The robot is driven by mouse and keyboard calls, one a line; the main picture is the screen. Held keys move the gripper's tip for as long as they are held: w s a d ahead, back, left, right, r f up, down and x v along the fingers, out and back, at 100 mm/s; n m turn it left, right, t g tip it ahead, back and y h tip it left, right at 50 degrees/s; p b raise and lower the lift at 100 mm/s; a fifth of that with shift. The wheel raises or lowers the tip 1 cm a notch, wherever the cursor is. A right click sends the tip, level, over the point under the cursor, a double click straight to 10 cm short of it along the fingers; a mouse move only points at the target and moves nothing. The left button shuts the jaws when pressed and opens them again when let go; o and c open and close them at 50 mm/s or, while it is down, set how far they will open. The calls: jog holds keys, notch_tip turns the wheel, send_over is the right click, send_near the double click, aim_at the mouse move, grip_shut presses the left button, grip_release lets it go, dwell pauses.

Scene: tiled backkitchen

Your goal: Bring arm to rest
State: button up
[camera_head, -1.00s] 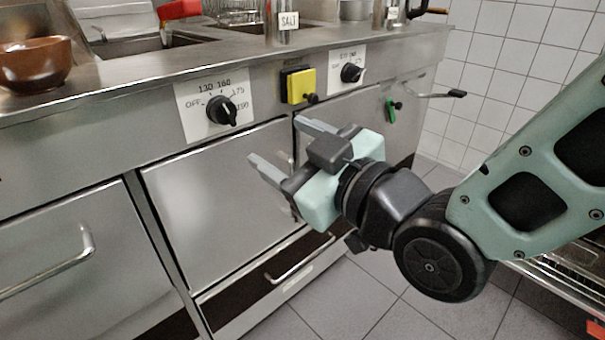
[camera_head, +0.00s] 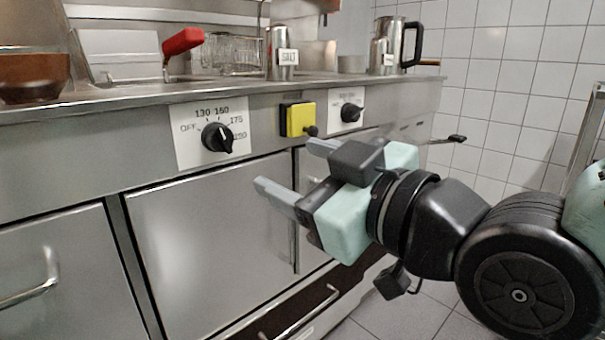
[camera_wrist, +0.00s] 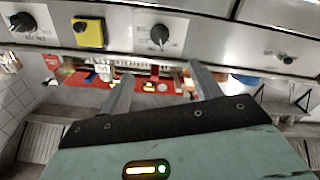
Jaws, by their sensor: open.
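My gripper (camera_head: 291,171) is open and empty in the head view. Its two grey fingers point left toward the steel counter front, below the control panel, and stand apart from each other. My arm comes in from the right edge. In the wrist view my gripper (camera_wrist: 158,88) shows its two fingers spread, with nothing between them. Whether the fingertips touch the cabinet front cannot be told, but they look clear of it.
The steel counter front (camera_head: 210,225) has a temperature dial (camera_head: 217,137), a yellow switch (camera_head: 299,119) and a second dial (camera_head: 351,112). A salt shaker (camera_head: 283,58), a steel jug (camera_head: 386,50) and a brown bowl (camera_head: 35,75) stand on top. Tiled floor (camera_head: 410,315) lies below.

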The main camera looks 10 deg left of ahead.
jog(key=s+d+f+m+g+h+p, duration=0.1)
jog(key=s+d+f+m+g+h, duration=0.2)
jog(key=d+f+h, duration=0.4)
jog(key=s+d+f+m+g+h+p, duration=0.1)
jog(key=s+d+f+g+h, duration=0.3)
jog(key=f, duration=0.6)
jog(key=s+d+f+m+g+h, duration=0.2)
jog(key=s+d+g, duration=0.2)
jog(key=d, duration=0.3)
notch_tip(320, 180, up, 38)
jog(key=p, duration=3.8)
jog(key=shift+s+d+r+g+p, duration=0.25)
jog(key=shift+s+d+g+p, duration=0.05)
jog(key=shift+d+g+p, duration=0.1)
